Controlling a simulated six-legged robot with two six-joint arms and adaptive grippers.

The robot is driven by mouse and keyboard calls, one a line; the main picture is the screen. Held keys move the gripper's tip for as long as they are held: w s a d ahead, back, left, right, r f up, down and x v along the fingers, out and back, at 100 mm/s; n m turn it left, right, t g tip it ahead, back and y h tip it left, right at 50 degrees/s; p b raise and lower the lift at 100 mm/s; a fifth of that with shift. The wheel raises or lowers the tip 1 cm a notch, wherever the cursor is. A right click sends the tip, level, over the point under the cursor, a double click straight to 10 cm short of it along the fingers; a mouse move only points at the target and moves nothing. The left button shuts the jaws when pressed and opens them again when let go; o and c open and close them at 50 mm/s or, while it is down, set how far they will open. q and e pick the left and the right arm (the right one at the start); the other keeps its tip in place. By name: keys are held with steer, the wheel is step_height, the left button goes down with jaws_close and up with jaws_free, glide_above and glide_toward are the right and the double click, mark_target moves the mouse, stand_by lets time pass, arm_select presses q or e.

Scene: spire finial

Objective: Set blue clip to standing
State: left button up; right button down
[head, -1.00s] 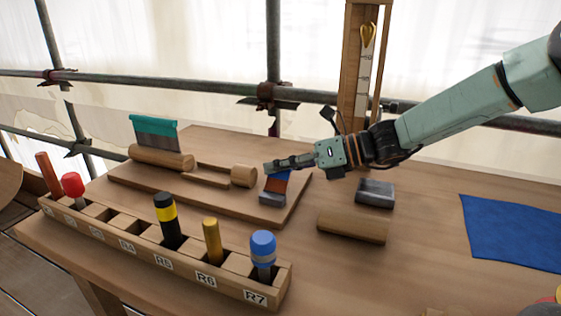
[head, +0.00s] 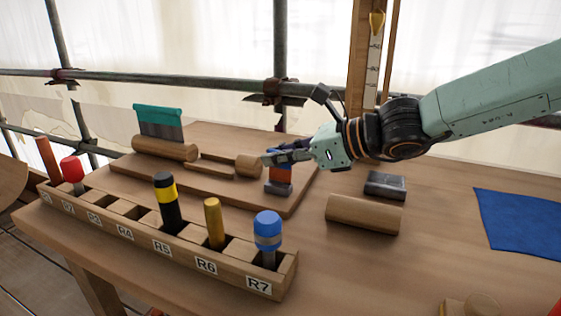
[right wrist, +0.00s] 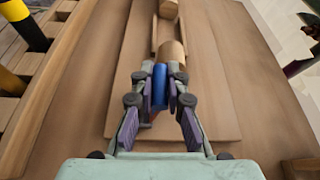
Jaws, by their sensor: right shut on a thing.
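The blue clip (right wrist: 160,88) shows as an upright-looking blue piece between the fingers of my right gripper (right wrist: 161,76) in the right wrist view. In the head view my right gripper (head: 272,158) reaches in from the right, and only a little of the blue clip (head: 284,141) shows above the fingers. An orange-brown part (head: 279,173) is below the fingers, above a small grey block (head: 278,188) at the board's front right. The fingers hide how these parts join. My left gripper is not in view.
A wooden board (head: 225,185) bears a wooden roller piece and a teal-topped scraper (head: 159,121). The slotted rack (head: 180,252) with several handled tools runs along the front left. A wooden cylinder (head: 363,214), a grey block (head: 386,184) and a blue cloth (head: 525,220) lie to the right.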

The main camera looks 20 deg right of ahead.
steer(key=shift+s+a+n+b, duration=0.2)
steer(key=shift+a+n+b, duration=0.1)
steer(key=shift+n, duration=0.1)
stand_by(0.3)
steer(key=c, duration=1.3)
jaws_free()
steer(key=shift+c, duration=0.2)
steer(key=shift+d, duration=0.1)
steer(key=shift+w+d+p, duration=0.1)
steer(key=shift+p, duration=0.2)
